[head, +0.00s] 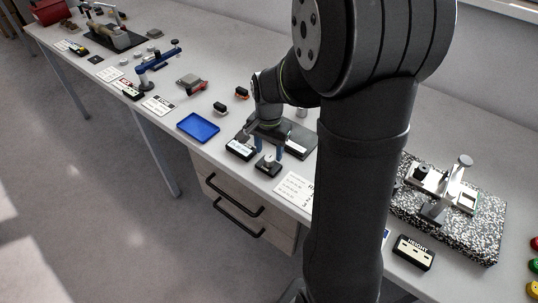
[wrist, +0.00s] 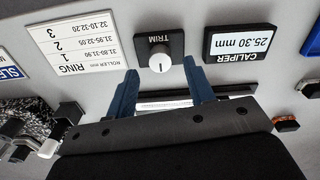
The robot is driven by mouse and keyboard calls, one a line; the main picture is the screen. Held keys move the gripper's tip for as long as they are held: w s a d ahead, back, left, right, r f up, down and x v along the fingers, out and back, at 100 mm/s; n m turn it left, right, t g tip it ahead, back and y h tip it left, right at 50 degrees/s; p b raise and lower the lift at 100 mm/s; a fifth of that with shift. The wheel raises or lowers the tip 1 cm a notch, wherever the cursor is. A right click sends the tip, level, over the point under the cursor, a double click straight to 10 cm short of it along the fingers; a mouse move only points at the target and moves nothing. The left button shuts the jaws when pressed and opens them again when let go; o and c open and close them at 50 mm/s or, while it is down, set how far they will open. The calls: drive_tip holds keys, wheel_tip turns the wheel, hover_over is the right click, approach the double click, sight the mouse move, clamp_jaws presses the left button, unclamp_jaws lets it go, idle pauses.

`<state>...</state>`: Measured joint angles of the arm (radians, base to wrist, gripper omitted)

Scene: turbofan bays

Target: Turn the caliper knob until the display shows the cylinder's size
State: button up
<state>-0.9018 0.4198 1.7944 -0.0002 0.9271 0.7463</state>
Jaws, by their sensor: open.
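The white caliper knob (wrist: 160,62) sits on a black block marked TRIM, with a dark pointer line on its top; the block (head: 268,165) also shows in the head view. The caliper display (wrist: 238,43), upside down in the wrist view, reads 25.30 mm; it also shows in the head view (head: 240,148). My gripper (wrist: 160,68) is open, its blue fingers on either side of the knob with gaps between.
A white RING card (wrist: 75,40) with roller size ranges lies beside the knob block. A blue tray (head: 198,127) lies to the left in the head view. A speckled stone plate (head: 480,235) with a height gauge is at the right. My arm hides part of the bench.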

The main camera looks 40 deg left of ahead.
sight(269, 158)
drive_tip(key=shift+f, duration=1.55)
drive_tip(key=shift+c, duration=0.2)
drive_tip(key=c, duration=1)
drive_tip(key=shift+o, duration=0.2)
